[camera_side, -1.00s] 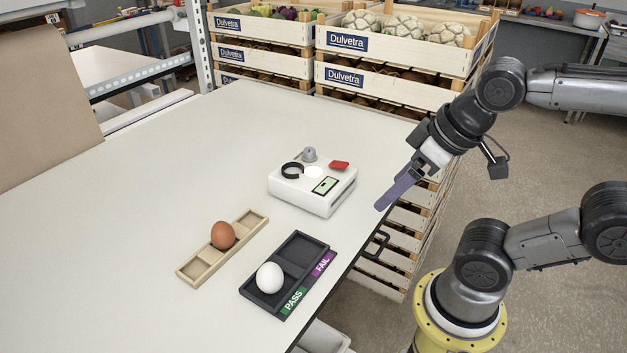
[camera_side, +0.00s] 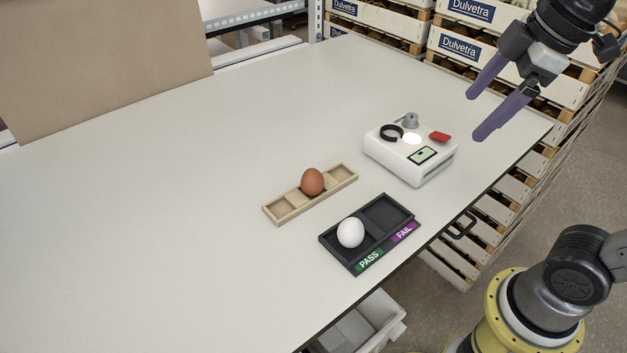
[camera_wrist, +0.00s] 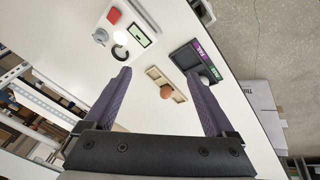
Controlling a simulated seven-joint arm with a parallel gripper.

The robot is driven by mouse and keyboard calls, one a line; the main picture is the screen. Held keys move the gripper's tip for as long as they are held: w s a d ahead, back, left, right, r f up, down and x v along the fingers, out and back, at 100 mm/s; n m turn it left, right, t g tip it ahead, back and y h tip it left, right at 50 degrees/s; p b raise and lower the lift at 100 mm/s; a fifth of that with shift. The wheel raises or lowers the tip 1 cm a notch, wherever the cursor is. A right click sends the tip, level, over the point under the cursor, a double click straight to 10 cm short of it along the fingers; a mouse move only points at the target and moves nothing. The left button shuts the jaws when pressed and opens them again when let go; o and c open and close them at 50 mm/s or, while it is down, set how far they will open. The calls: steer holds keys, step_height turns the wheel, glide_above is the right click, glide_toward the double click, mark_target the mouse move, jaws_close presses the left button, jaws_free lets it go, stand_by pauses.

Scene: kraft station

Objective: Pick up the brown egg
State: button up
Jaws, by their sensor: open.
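The brown egg (camera_side: 312,182) stands in the middle compartment of a light wooden tray (camera_side: 283,208) on the table. In the wrist view the brown egg (camera_wrist: 166,92) shows between my fingers, nearer the right one, well beyond them. My gripper (camera_side: 478,117) is open and empty, high at the upper right, above and beyond the white device and apart from the egg. Its two purple fingers (camera_wrist: 162,80) are spread wide in the wrist view.
A white egg (camera_side: 350,233) lies in the PASS side of a black tray (camera_side: 352,262); the FAIL side is empty. A white device (camera_side: 408,164) with a lit disc, black ring, grey knob and red part stands behind. Crates (camera_side: 462,50) stand beyond the table. The table's left is clear.

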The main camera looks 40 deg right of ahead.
steer(key=w+a+r+n+g, duration=0.1)
steer(key=w+a+r+n, duration=0.25)
steer(key=w, duration=0.25)
steer(key=n+g, duration=0.3)
steer(key=n, duration=0.3)
glide_above(313, 170)
step_height(313, 170, down, 9)
steer(key=f, duration=0.7)
steer(key=shift+d+f, duration=0.2)
steer(key=shift+f, duration=0.1)
steer(key=shift+a+f, duration=0.2)
steer(key=shift+f, duration=2.5)
